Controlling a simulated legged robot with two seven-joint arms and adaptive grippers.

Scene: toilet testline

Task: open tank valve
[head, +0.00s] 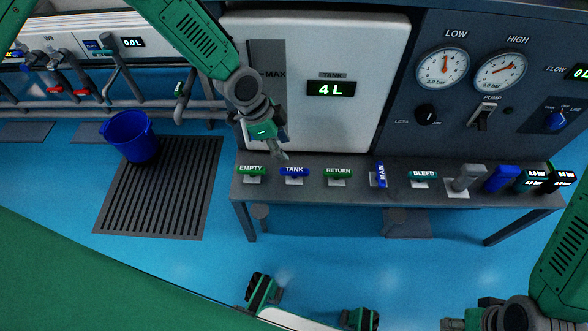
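The tank valve is a blue handle (294,171) marked TANK, lying crosswise on the bench ledge between the green EMPTY handle (251,170) and the green RETURN handle (338,173). My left gripper (281,154) points down just above and slightly left of the TANK handle. It appears apart from the handle. Its fingertips are small and close together, and I cannot tell whether they are open or shut. My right gripper (450,324) is at the bottom edge on the right, far from the valve and partly cut off.
The tank panel (333,88) behind reads 4 L. The MAIN handle (381,174) stands lengthwise, and the BLEED handle (423,174) lies crosswise. Gauges and a pump switch (482,117) are at right. A blue bucket (130,136) stands on a floor grate (165,195) at left.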

